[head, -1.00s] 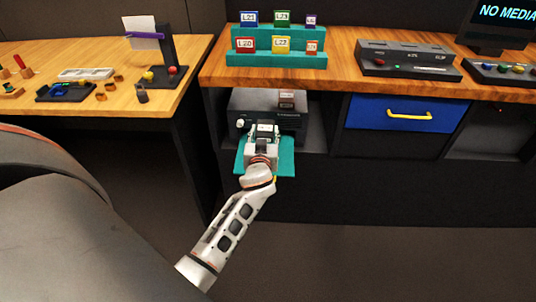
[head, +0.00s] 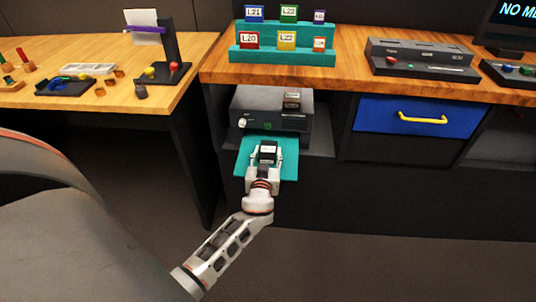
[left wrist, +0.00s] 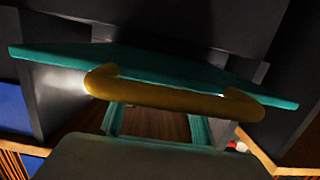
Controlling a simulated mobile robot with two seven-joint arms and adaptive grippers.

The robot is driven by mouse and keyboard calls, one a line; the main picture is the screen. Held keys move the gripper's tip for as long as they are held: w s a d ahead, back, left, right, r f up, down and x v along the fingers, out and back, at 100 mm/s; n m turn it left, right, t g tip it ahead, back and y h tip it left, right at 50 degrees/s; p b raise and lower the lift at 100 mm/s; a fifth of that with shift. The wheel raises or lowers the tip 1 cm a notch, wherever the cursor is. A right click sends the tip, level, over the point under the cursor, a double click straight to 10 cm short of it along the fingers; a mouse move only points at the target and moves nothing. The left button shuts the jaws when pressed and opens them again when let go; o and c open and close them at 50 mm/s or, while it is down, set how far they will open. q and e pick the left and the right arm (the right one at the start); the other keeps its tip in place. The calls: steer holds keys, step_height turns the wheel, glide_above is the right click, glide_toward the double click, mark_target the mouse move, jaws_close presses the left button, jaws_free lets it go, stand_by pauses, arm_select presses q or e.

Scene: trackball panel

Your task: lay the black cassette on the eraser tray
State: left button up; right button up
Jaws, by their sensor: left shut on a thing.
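The eraser tray (head: 284,172) is a flat teal plate sticking out from the front of the dark grey eraser unit (head: 270,107). In the left wrist view, the teal plate (left wrist: 60,57) spans the picture, with a yellow handle (left wrist: 170,95) in front of it. My left gripper (head: 267,150) is over the tray in the head view, shut on the black cassette (head: 268,148), which shows as a small dark block with pale labels between the fingers. I cannot tell whether the cassette touches the tray. My right gripper is in neither view.
A teal rack (head: 283,56) with several coloured labelled cassettes stands on the wooden counter above. A blue drawer (head: 380,118) is to the right. The left table (head: 45,100) holds small parts.

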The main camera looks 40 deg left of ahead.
arm_select(q)
steer(key=shift+s+f+b, duration=0.1)
steer(key=shift+f+b, duration=0.2)
steer(key=shift+f, duration=0.15)
steer(key=o, duration=1.2)
steer(key=shift+r, duration=0.15)
steer(key=shift+c, duration=0.2)
steer(key=shift+r, duration=0.1)
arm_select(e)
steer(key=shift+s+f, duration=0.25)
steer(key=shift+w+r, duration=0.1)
arm_select(q)
steer(key=shift+r+p, duration=0.25)
steer(key=shift+p, duration=0.05)
steer(key=v, duration=1.1)
steer(key=shift+f, duration=0.2)
steer(key=shift+s+d+r, duration=0.2)
steer(key=shift+s, duration=0.2)
